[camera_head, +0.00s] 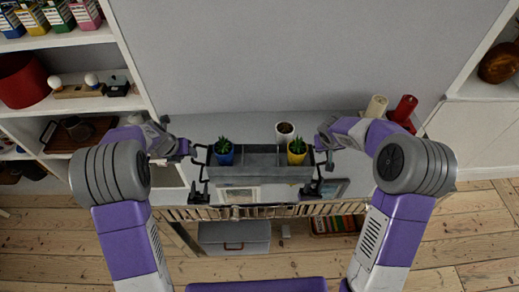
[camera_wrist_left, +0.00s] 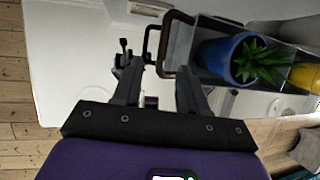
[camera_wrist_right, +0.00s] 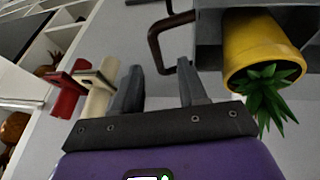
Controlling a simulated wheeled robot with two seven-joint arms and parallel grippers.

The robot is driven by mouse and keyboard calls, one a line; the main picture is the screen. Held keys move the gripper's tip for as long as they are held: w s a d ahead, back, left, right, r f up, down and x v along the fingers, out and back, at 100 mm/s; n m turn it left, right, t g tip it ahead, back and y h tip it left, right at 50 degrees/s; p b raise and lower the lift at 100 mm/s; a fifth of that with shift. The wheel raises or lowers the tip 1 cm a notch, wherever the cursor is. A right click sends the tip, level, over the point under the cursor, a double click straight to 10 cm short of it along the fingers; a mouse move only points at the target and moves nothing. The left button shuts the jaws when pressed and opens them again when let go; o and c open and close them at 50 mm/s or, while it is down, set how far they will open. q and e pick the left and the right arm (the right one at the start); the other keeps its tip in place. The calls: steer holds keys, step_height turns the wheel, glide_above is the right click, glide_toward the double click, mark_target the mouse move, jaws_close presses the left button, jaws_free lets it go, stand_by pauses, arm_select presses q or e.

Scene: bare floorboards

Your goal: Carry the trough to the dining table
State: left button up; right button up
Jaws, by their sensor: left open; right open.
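I cannot tell whether either handle is between the fingers. I cannot identify a dining table.
A white pot (camera_head: 285,133) stands behind the trough. Cream (camera_head: 376,106) and red (camera_head: 405,108) cylinders stand to the right. A white shelf unit (camera_head: 75,105) is at left, a white cabinet (camera_head: 482,90) at right. A grey box (camera_head: 234,236) sits below. Floorboards show in front.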

mark_target(327, 153)
arm_select(q)
steer(key=shift+x, duration=3.5)
arm_select(e)
steer(key=shift+x, duration=3.5)
steer(key=shift+d, duration=0.15)
arm_select(q)
jaws_close()
arm_select(e)
steer(key=shift+r, duration=0.1)
jaws_close()
